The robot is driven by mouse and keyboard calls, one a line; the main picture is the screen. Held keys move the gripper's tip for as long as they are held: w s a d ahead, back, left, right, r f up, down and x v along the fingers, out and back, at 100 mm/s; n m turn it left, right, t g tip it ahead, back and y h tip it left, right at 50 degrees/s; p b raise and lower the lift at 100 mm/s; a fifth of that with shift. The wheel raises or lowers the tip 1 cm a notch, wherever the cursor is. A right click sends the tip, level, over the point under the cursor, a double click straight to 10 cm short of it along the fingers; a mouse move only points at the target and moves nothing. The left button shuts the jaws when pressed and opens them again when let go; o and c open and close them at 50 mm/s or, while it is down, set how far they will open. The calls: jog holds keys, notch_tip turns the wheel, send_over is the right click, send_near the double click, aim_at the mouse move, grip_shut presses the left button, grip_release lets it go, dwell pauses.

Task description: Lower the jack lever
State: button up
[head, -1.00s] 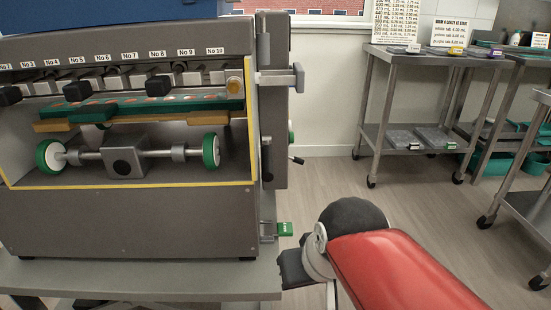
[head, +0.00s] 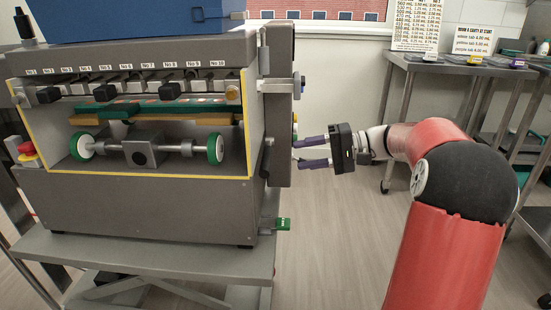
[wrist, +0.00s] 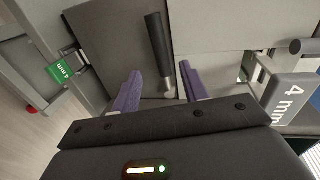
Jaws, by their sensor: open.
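The jack lever (wrist: 157,48), a black grip on a silver stub, shows in the wrist view against the machine's grey side panel. My gripper (head: 298,153) is at the machine's right side in the head view, with two purple fingers pointing left at it. In the wrist view my gripper (wrist: 162,75) is open, with the lever's silver stub in line with the gap between the fingers. The fingers look apart from it on both sides; whether the stub is fully between them I cannot tell. The lever is not clearly seen in the head view.
The grey depositor machine (head: 150,207) stands on a metal table (head: 215,258). A grey 4 mm block (wrist: 290,92) is at right.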

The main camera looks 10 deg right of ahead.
aim_at(267, 155)
jog(key=x, duration=0.7)
jog(key=shift+a, duration=0.3)
jog(key=shift+w, duration=0.1)
jog(key=shift+c, duration=0.2)
grip_shut()
